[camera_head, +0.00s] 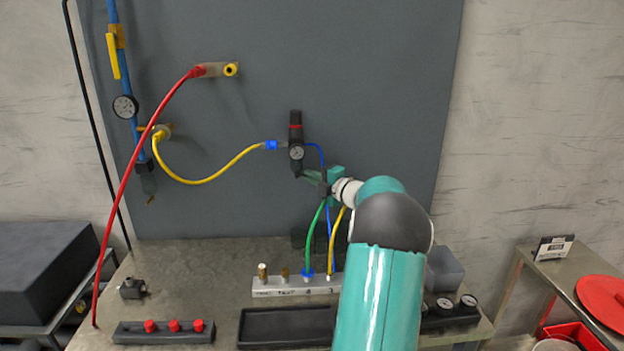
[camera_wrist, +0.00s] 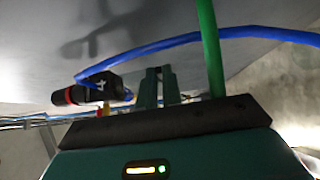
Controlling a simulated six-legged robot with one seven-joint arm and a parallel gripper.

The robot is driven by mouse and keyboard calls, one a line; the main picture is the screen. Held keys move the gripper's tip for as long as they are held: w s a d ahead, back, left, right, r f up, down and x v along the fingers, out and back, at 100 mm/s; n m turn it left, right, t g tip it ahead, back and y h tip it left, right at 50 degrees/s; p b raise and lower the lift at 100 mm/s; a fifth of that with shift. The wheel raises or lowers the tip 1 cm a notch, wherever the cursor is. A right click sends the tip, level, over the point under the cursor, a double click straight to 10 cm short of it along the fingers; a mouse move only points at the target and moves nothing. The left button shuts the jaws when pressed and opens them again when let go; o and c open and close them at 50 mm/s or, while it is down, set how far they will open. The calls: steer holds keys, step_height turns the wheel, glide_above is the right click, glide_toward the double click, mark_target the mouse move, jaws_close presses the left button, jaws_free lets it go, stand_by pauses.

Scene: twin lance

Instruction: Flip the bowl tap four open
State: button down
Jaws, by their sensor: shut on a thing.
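A dark filter-regulator (camera_head: 296,150) with a red band and a round gauge hangs on the grey panel. It lies sideways in the wrist view (camera_wrist: 85,94), its lower end towards my fingers. My gripper (camera_head: 312,176) is at this lower end, just right of it in the head view. In the wrist view its two green fingers (camera_wrist: 159,80) stand close together, shut on a small part at the bowl's end that looks like the bowl tap. The fingers mostly hide that part, so I cannot read its position or any number.
A blue hose (camera_wrist: 200,38) and a green hose (camera_wrist: 209,50) pass close by my fingers. A yellow hose (camera_head: 207,180) joins the regulator from the left. Below are a pale manifold (camera_head: 290,287) and a black tray (camera_head: 285,327). A red hose (camera_head: 135,165) hangs left.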

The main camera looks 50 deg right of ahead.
steer(key=shift+d+n+y, duration=0.2)
steer(key=shift+n+y, duration=0.2)
steer(key=shift+y, duration=0.2)
steer(key=c, duration=1.6)
jaws_free()
steer(key=shift+o, duration=0.2)
steer(key=s, duration=1.3)
steer(key=shift+s+a, duration=0.35)
